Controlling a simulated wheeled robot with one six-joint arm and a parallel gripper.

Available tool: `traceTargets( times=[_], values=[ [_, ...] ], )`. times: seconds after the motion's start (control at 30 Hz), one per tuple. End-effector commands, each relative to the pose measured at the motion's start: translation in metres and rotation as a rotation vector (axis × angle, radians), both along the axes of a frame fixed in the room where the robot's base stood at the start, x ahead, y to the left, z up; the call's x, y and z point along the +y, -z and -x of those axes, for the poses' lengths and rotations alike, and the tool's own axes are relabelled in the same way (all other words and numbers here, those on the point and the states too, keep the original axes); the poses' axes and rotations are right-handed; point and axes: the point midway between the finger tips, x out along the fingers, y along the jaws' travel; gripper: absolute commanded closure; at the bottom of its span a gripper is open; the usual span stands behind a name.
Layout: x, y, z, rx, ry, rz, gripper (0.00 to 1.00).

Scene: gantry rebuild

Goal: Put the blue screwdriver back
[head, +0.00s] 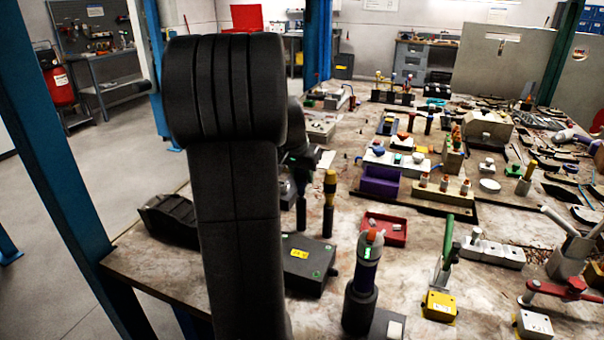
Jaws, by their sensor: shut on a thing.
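My gripper (296,165) is a dark shape partly hidden behind my own black arm. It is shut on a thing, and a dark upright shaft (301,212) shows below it. I cannot make out a blue handle, so I cannot tell whether this is the blue screwdriver. Just right of the gripper, a yellow-handled screwdriver (330,187) stands upright with its dark lower part above a dark box (316,254). The box has a yellow label and small green marks. My arm hides part of the box and the bench behind it.
A dark blue cylinder with an orange top (367,262) stands upright at the bench front. A red tray (391,229), a purple box (379,183) and a yellow box with a green lever (439,305) are to the right. The bench is crowded there.

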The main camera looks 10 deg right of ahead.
Motion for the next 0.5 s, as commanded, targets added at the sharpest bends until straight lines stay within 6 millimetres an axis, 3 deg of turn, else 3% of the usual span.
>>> traceTargets(
  times=[0.5],
  values=[
    [0.0,0.0083,-0.0001,-0.001,0.0,0.001,1.0]
  ],
)
